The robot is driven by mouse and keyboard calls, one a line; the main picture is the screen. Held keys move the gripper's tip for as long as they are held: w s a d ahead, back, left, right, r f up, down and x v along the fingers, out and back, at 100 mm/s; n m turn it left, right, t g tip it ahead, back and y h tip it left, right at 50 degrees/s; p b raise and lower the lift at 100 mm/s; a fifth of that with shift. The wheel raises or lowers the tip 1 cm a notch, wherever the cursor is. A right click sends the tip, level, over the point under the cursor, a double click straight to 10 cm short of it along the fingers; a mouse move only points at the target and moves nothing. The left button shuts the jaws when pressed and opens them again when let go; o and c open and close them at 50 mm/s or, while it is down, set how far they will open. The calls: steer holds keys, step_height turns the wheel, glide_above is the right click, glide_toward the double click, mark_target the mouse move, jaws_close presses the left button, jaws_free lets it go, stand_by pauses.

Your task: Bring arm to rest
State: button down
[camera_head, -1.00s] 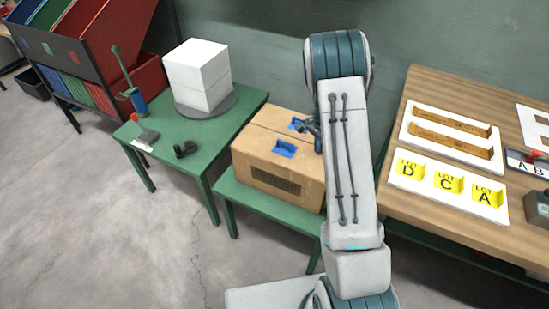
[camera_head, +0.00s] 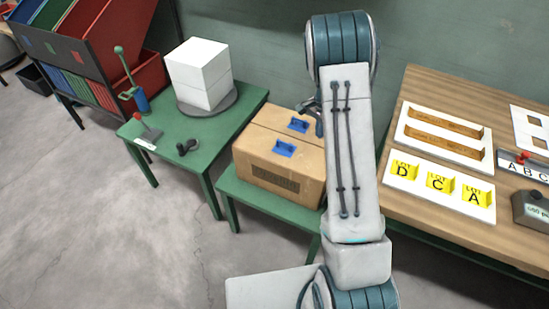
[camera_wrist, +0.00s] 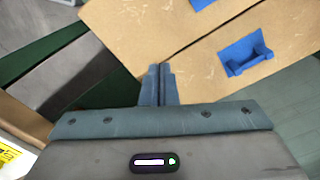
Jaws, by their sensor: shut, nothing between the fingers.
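My arm rises in front of the tables in the head view, bent at a blue-grey joint near the top. My gripper (camera_head: 312,112) shows only partly there, behind the arm, at the right side of the cardboard box (camera_head: 262,170). In the wrist view my gripper (camera_wrist: 158,72) is shut and empty, its fingers together. The box (camera_wrist: 185,45) with its blue fittings (camera_wrist: 246,54) lies beyond the fingertips in that view. I cannot tell the exact gap between fingertips and box.
The box stands on a low green table (camera_head: 240,192). A green table (camera_head: 215,128) at left holds a white block (camera_head: 198,72) on a turntable. A wooden table (camera_head: 445,225) at right holds lot trays (camera_head: 440,184). Open floor lies at front left.

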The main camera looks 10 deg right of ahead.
stand_by(0.3)
steer(key=s+a+r+n+t, duration=0.1)
steer(key=s+a+r+n, duration=0.25)
steer(key=s+r, duration=0.4)
steer(key=s+a+r+n, duration=0.3)
steer(key=s+a+r, duration=0.15)
steer(key=r, duration=0.55)
steer(key=s+a+r+n, duration=0.1)
steer(key=s+n, duration=0.1)
steer(key=s, duration=0.4)
steer(key=s+a+r+n+t, duration=0.1)
steer(key=s+r+n, duration=0.1)
steer(key=s, duration=0.3)
steer(key=s+a+r+n, duration=0.1)
steer(key=s+n, duration=0.1)
steer(key=s, duration=0.4)
steer(key=shift+s+a+r+t, duration=0.3)
steer(key=shift+s+r+t, duration=0.05)
steer(key=shift+t, duration=0.05)
